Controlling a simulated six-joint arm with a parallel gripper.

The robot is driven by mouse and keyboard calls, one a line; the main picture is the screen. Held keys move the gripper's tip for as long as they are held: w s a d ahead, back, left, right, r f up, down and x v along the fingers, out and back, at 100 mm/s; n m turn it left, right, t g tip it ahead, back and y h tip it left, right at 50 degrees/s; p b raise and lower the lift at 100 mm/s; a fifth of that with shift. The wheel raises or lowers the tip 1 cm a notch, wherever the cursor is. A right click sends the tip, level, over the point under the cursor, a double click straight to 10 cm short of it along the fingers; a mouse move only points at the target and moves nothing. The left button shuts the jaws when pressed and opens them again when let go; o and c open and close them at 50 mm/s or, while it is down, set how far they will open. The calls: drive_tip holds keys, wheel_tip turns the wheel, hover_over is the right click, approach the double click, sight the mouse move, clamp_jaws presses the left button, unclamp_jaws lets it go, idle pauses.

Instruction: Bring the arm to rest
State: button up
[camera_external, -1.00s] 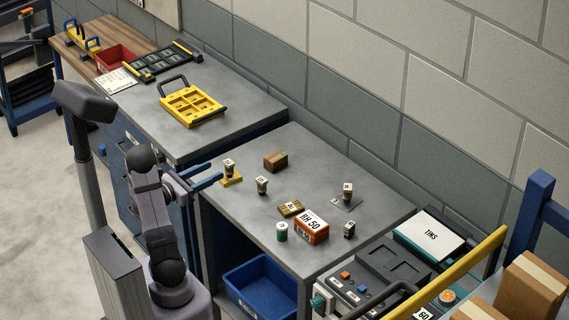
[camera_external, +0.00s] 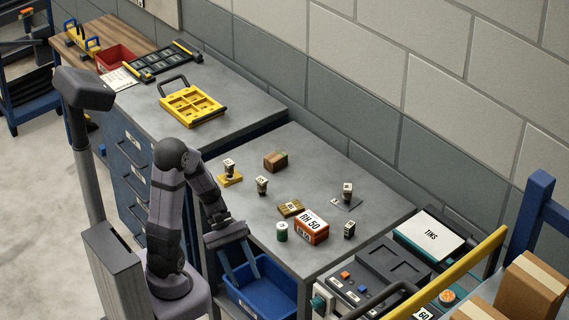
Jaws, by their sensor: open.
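My gripper (camera_external: 240,267) is at the front edge of the near grey table (camera_external: 330,180). Its two blue-grey fingers stand apart and point down in front of the table edge, over the blue bin (camera_external: 270,292) below. Nothing shows between the fingers. My arm is bent, with its elbow raised and its forearm sloping down to the right. From this view I cannot tell whether the fingertips are inside the bin or in front of it.
The table holds an orange box (camera_external: 311,228), a green-and-white tin (camera_external: 282,232), a brown block (camera_external: 275,160) and several small labelled pieces. A yellow tray (camera_external: 192,105) lies on the far table. A yellow rail (camera_external: 470,265) crosses the lower right. Open floor lies left.

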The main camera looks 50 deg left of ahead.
drive_tip(key=a+f+m+t+y+b, duration=0.1)
drive_tip(key=a+f+m+y+b, duration=0.2)
drive_tip(key=a+f+m+y, duration=0.5)
wheel_tip(320, 180, up, 17)
drive_tip(key=w+d+m+y+p, duration=0.1)
drive_tip(key=m+p, duration=0.1)
drive_tip(key=p, duration=1.2)
drive_tip(key=shift+d+m, duration=0.4)
